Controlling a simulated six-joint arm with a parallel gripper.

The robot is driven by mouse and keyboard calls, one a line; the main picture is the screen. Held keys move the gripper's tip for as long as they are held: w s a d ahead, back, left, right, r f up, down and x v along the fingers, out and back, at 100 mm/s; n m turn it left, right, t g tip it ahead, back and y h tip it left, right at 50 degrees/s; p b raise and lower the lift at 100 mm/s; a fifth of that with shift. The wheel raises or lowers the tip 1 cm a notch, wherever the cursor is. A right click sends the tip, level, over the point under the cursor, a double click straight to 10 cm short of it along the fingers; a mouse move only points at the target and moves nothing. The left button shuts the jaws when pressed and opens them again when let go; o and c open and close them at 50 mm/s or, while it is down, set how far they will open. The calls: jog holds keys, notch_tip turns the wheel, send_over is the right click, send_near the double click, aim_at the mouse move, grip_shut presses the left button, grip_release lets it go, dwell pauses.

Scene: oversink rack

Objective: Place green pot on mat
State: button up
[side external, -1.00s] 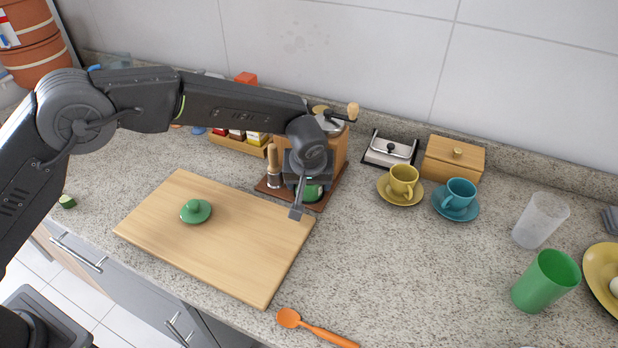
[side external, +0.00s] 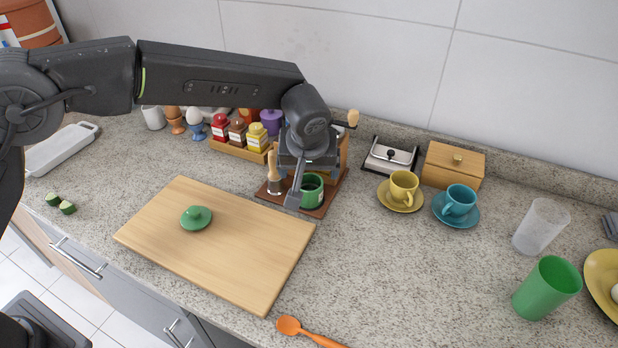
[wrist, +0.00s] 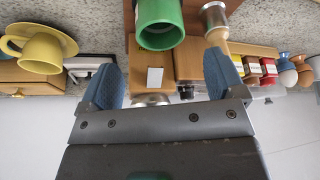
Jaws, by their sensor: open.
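The green pot (side external: 312,192) stands upright on the dark brown mat (side external: 322,209), in front of the wooden grinder. My gripper (side external: 308,183) is open just above and around the near side of the pot, and one finger partly covers the pot's left side. In the wrist view the pot (wrist: 161,26) lies beyond the open fingers (wrist: 163,80), with nothing between them. A green lid (side external: 196,218) lies on the wooden board (side external: 250,245).
A wooden-handled tool (side external: 272,170) stands left of the pot. The grinder (side external: 343,160) is close behind. A yellow cup (side external: 403,185) and a blue cup (side external: 459,198) stand to the right. An orange spoon (side external: 290,326) lies in front. Counter between is free.

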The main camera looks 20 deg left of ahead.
jog(key=shift+v, duration=1.75)
jog(key=s+a+r+m+h, duration=0.1)
jog(key=s+a+r, duration=0.4)
jog(key=a+r, duration=0.15)
jog(key=s+a+r+m, duration=0.1)
jog(key=s+a+r, duration=0.45)
jog(key=a, duration=0.25)
jog(key=s+a+f+m, duration=0.1)
jog(key=s+a, duration=0.3)
jog(key=s, duration=0.5)
jog(key=s+a+f+m+t, duration=0.1)
jog(key=s+a, duration=0.3)
jog(key=s, duration=0.5)
jog(key=shift+s+a+f+m+t+h, duration=0.25)
jog(key=shift+a+f+m+t+h, duration=0.05)
jog(key=shift+f, duration=0.4)
jog(key=shift+c, duration=0.4)
